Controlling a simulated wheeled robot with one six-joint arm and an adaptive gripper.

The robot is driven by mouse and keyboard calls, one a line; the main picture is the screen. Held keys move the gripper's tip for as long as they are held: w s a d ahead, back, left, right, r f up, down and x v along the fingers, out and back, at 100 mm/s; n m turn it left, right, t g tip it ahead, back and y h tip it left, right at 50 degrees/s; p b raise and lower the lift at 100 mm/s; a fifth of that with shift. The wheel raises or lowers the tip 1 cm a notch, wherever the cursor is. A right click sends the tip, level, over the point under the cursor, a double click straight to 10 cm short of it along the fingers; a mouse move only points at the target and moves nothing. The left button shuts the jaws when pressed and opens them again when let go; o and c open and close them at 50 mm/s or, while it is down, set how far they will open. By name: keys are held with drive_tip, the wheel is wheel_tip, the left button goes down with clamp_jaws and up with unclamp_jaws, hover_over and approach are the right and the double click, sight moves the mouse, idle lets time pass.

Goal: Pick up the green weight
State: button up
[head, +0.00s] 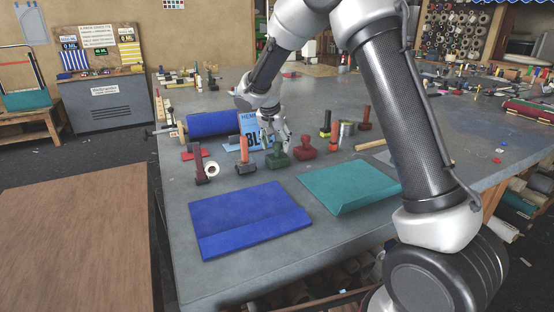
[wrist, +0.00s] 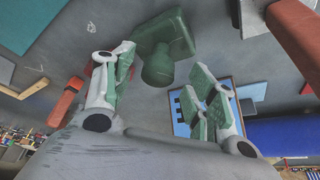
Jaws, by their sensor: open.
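The green weight (head: 277,158), a squat base with a round knob, stands on the grey table just left of a similar red weight (head: 305,149). In the wrist view the green weight (wrist: 170,38) appears ahead of the fingertips, its knob pointing toward my gripper. My gripper (head: 276,138) is above and around the knob's level in the head view. In the wrist view my gripper (wrist: 163,66) is open, with green-padded fingers on either side of the knob. I cannot tell whether a finger touches it.
A blue roll (head: 213,124) and a blue printed card (head: 250,128) are behind to the left. Several upright handled tools, such as a dark red one (head: 200,165), stand close by. Folded blue cloth (head: 248,218) and teal cloth (head: 350,187) lie in front.

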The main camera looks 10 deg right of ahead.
drive_tip(key=shift+x, duration=0.8)
drive_tip(key=shift+d, duration=0.1)
drive_tip(key=shift+c, duration=0.5)
drive_tip(key=shift+r, duration=0.1)
drive_tip(key=c, duration=1)
